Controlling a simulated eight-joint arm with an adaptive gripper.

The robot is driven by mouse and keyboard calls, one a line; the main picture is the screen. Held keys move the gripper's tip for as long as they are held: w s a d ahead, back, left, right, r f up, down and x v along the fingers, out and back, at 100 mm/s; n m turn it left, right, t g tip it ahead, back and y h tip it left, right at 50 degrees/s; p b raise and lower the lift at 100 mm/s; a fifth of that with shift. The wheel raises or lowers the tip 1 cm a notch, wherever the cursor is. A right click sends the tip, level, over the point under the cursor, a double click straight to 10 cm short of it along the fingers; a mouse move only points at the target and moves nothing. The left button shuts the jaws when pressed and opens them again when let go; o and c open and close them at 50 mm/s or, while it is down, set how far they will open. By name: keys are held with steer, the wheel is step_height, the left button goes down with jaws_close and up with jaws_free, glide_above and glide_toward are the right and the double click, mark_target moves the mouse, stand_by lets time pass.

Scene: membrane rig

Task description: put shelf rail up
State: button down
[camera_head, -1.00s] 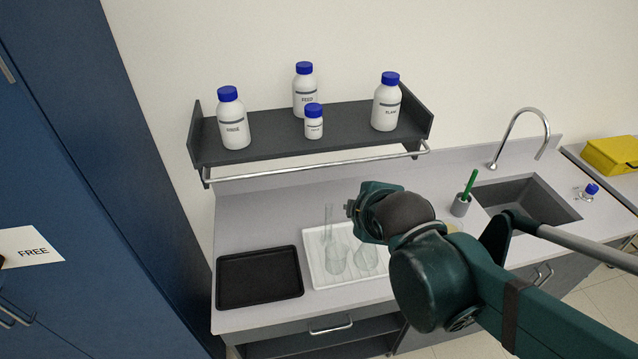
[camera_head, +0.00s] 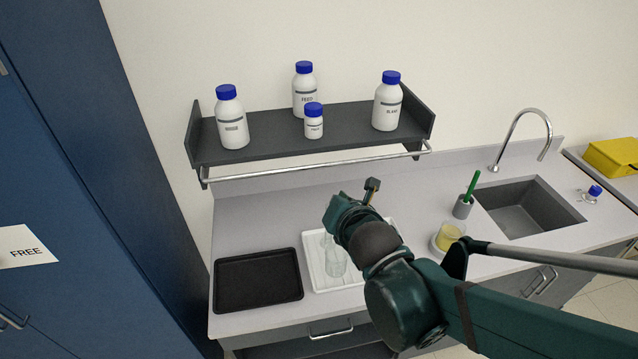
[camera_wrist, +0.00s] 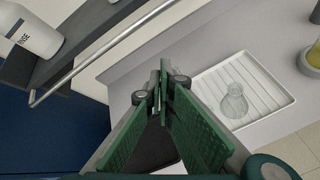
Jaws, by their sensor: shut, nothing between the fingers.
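The shelf rail (camera_head: 320,163) is a thin silver bar along the front of the dark grey wall shelf (camera_head: 268,144), held by a bracket at each end. It runs slightly below the shelf board's front edge. My gripper (camera_head: 371,188) is in front of and below the rail's right half, above the counter, apart from the rail. In the wrist view the rail (camera_wrist: 105,51) crosses the upper left, beyond the fingertips. My gripper (camera_wrist: 161,82) there has its green fingers together with nothing between them.
Several blue-capped white bottles (camera_head: 232,130) stand on the shelf. Below are a black tray (camera_head: 258,281) and a white tray (camera_head: 318,272) with glassware, partly hidden by my arm. A sink (camera_head: 525,208) and tall tap (camera_head: 545,125) are at right. A blue cabinet (camera_head: 90,180) stands at left.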

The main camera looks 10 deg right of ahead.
steer(key=shift+w+a+f+n+t+b, duration=0.15)
steer(key=shift+w+a+f+n+t, duration=0.2)
steer(key=shift+n, duration=0.8)
steer(key=shift+w+a+f+n+t+b, duration=0.15)
steer(key=shift+a+n, duration=0.3)
steer(key=shift+n, duration=0.65)
steer(key=shift+w+a+f+n+t+b, duration=0.15)
steer(key=shift+a+n, duration=0.25)
steer(key=shift+n, duration=0.75)
steer(key=shift+w+f, duration=0.1)
steer(key=shift+w, duration=0.15)
steer(key=shift+b+x, duration=0.6)
steer(key=shift+x, duration=4.25)
steer(key=shift+w+a+r+p, duration=0.15)
steer(key=shift+r+p, duration=0.5)
steer(key=shift+r, duration=1.3)
steer(key=shift+r+g, duration=0.1)
steer(key=shift+g, duration=0.15)
steer(key=shift+r+g+p, duration=0.1)
steer(key=shift+g+p, duration=0.2)
steer(key=shift+p, duration=0.15)
